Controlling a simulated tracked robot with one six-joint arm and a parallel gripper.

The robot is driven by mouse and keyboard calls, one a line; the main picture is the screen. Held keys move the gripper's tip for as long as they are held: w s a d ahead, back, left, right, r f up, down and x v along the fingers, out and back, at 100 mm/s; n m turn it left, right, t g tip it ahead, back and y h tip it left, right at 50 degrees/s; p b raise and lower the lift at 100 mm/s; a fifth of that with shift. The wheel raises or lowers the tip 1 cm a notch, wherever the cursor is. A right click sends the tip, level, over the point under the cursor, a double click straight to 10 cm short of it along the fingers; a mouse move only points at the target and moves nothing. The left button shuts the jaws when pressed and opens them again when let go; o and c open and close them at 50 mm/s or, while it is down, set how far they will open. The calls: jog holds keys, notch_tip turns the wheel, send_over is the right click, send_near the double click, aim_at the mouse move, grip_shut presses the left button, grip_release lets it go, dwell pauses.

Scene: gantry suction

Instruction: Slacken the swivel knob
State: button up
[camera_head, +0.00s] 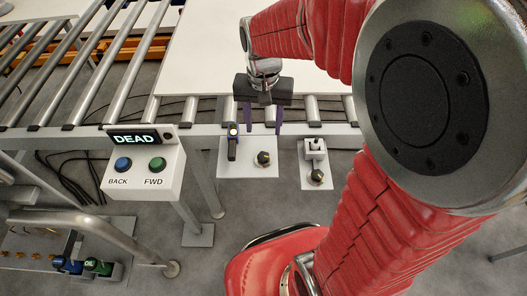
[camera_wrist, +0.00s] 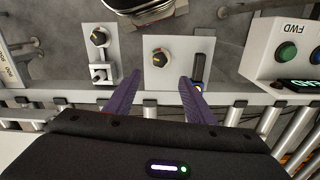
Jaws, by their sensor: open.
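Two black knobs show, and I cannot tell from the pictures which is the swivel knob. One knob (camera_head: 263,158) sits on a wide white plate (camera_head: 242,170). In the wrist view this knob (camera_wrist: 159,58) has an orange mark. The other knob (camera_head: 317,176) sits on a narrower white plate, below a small white bracket (camera_head: 315,146); this knob also shows in the wrist view (camera_wrist: 99,36). My gripper (camera_head: 263,129) is open and empty, its purple fingers apart. In the wrist view the wide plate's knob lies just beyond the fingertips (camera_wrist: 160,77), between their lines, apparently untouched.
A dark lever with a lit top (camera_head: 233,143) stands on the wide plate, close left of the knob. A control box (camera_head: 142,168) reading DEAD has blue BACK and green FWD buttons. The roller conveyor (camera_head: 205,108) runs behind the plates. A metal rail (camera_head: 110,235) is at lower left.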

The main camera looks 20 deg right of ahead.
aim_at(263, 156)
notch_tip(263, 156, down, 13)
jog(key=shift+f, duration=0.2)
dwell(0.5)
jog(key=shift+c, duration=0.3)
jog(key=c, duration=1)
jog(key=shift+n, duration=3.3)
jog(key=o, duration=1.1)
jog(key=shift+c, duration=0.2)
